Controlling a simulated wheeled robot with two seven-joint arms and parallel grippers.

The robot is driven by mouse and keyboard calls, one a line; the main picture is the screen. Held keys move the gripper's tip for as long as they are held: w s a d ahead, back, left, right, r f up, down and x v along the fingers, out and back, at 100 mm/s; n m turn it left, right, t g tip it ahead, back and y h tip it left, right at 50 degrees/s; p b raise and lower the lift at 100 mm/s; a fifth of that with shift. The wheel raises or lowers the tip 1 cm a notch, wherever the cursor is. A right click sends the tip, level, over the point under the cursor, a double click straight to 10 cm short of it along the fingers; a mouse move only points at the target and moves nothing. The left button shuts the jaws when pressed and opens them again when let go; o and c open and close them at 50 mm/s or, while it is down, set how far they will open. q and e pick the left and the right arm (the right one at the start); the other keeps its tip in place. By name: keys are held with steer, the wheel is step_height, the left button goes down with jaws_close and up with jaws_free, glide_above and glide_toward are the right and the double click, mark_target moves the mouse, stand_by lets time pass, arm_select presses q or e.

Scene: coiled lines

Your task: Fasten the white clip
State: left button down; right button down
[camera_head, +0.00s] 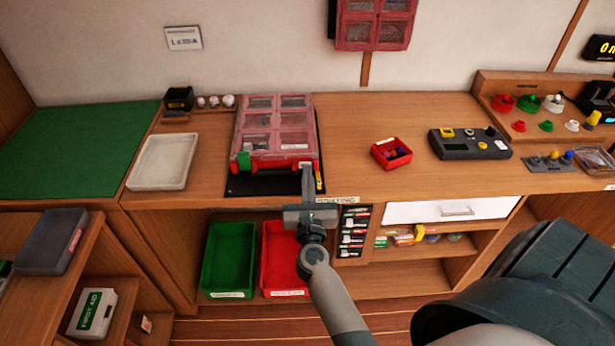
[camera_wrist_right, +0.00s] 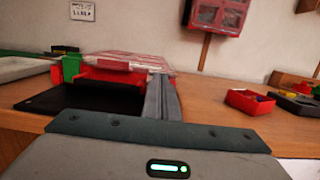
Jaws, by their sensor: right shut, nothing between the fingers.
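The red case (camera_head: 274,161) with a clear, pinkish compartment lid (camera_head: 274,118) lies on a black mat (camera_head: 262,185) on the bench. A green clip (camera_head: 243,160) is at its front left and also shows in the right wrist view (camera_wrist_right: 71,68). A small whitish part, perhaps the white clip (camera_head: 304,164), is at the front right, just at my fingertips. My right gripper (camera_head: 307,174) is shut and empty at that corner; I cannot tell whether it touches. In the wrist view its fingers (camera_wrist_right: 160,97) hide that corner, and the clip's position is unclear. My left gripper is out of view.
A yellow tool (camera_head: 319,180) lies right of the case. A white tray (camera_head: 163,162) stands left, and a small red bin (camera_head: 391,153) and a dark control box (camera_head: 470,144) right. Green (camera_head: 229,260) and red (camera_head: 284,258) bins sit below. The bench between case and red bin is clear.

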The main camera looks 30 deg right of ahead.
steer(key=shift+w+d+r+p, duration=0.1)
steer(key=shift+w+r+p, duration=0.05)
steer(key=shift+r+p, duration=0.35)
steer(key=shift+w+d+r+p, duration=0.15)
steer(key=shift+w+r+p, duration=0.15)
steer(key=shift+r+p, duration=0.15)
steer(key=shift+w+d+r+p, duration=0.4)
steer(key=shift+w+d+r, duration=0.1)
steer(key=shift+w+r, duration=0.25)
steer(key=shift+w+d+r, duration=0.2)
steer(key=shift+w+d, duration=0.15)
steer(key=shift+w, duration=0.25)
steer(key=shift+s, duration=0.15)
steer(key=r+b+v, duration=0.1)
steer(key=v, duration=0.6)
steer(key=shift+a+f, duration=0.15)
steer(key=shift+f, duration=0.4)
